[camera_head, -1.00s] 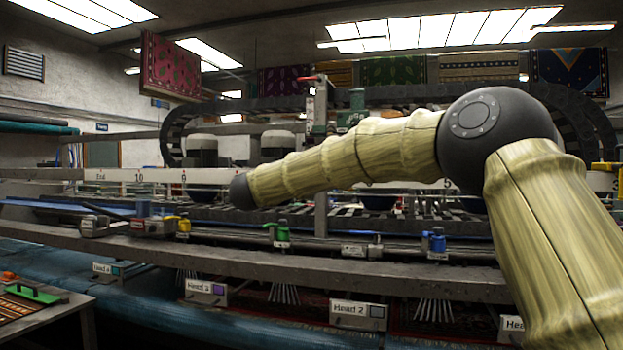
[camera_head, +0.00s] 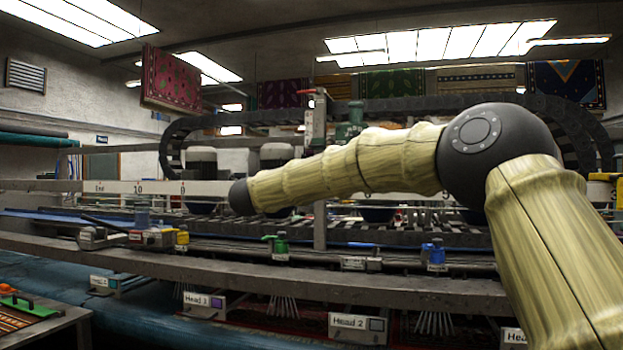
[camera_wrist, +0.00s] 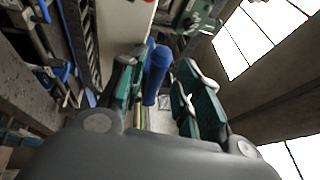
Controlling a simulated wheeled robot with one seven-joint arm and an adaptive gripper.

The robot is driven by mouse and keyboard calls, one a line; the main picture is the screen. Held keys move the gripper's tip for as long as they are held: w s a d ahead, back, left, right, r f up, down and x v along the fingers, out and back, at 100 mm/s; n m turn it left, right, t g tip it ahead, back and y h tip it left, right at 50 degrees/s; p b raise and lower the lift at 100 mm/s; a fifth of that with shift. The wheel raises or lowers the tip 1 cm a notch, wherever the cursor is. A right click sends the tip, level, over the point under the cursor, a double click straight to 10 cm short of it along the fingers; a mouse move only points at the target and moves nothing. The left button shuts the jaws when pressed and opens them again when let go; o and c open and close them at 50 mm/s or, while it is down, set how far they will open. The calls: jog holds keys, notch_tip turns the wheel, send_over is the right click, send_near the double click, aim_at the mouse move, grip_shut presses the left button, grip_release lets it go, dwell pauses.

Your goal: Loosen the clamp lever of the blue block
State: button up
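A small blue block (camera_head: 434,252) sits on the long rail right of the middle in the head view. I cannot tell which of these is the clamp's block. My gripper (camera_wrist: 157,92) shows in the wrist view with its green-padded fingers apart and nothing held between them. A blue cylinder (camera_wrist: 157,70) shows between the fingers, apparently beyond them. My gripper is not visible in the head view.
A green block (camera_head: 279,246) and a yellow block (camera_head: 182,238) also sit along the rail. A grey beam (camera_head: 250,276) runs in front, with labelled heads (camera_head: 357,326) below. A white scale bar (camera_head: 160,188) crosses behind. A table (camera_head: 40,325) stands at lower left.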

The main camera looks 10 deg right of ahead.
jog(key=shift+a+f, duration=0.2)
jog(key=shift+a, duration=0.1)
jog(key=v, duration=1.1)
jog(key=shift+s, duration=0.3)
